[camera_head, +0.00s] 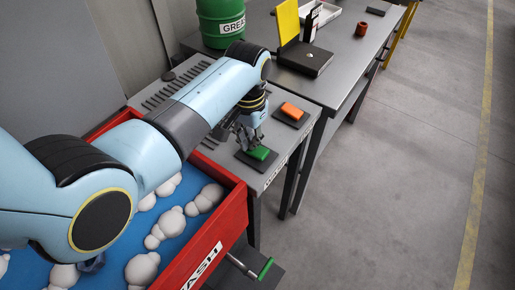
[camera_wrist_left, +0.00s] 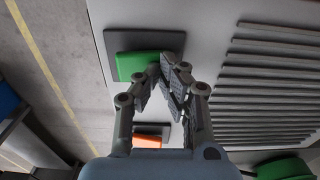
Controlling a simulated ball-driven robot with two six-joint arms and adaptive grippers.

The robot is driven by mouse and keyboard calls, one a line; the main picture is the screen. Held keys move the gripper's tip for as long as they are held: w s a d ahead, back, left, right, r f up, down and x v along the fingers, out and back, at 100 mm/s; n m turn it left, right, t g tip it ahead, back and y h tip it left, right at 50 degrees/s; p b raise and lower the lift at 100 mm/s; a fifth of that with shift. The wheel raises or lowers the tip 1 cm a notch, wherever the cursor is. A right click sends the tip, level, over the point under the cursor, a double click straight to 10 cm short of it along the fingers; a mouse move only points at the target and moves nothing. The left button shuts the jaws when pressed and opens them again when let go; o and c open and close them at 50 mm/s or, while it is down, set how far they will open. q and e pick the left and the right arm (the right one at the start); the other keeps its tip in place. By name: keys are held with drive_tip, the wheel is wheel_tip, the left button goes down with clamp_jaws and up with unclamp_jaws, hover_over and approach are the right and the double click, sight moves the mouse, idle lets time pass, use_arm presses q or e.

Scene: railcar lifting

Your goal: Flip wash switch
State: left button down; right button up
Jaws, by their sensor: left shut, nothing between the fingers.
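A green switch (camera_head: 258,153) sits on a dark square plate on the grey table; it also shows in the left wrist view (camera_wrist_left: 138,65). An orange switch (camera_head: 292,112) sits on a similar plate farther back, and also shows in the left wrist view (camera_wrist_left: 147,141). My left gripper (camera_head: 251,144) is shut and empty, fingers pointing down at the green switch. In the left wrist view its fingertips (camera_wrist_left: 168,70) overlap one end of the green switch; I cannot tell whether they touch. My right gripper is out of view.
A red-walled tub (camera_head: 222,228) with blue inside and white foam stands in front, its lettering partly cut off. A lever with a green grip (camera_head: 265,268) is beside it. A green barrel (camera_head: 222,22) stands behind. Dark slats line the table's left side. Open floor lies right.

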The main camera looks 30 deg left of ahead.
use_arm(q)
drive_tip(key=shift+r+p, duration=1.35)
drive_tip(key=shift+p, duration=0.1)
drive_tip(key=shift+r, duration=2.15)
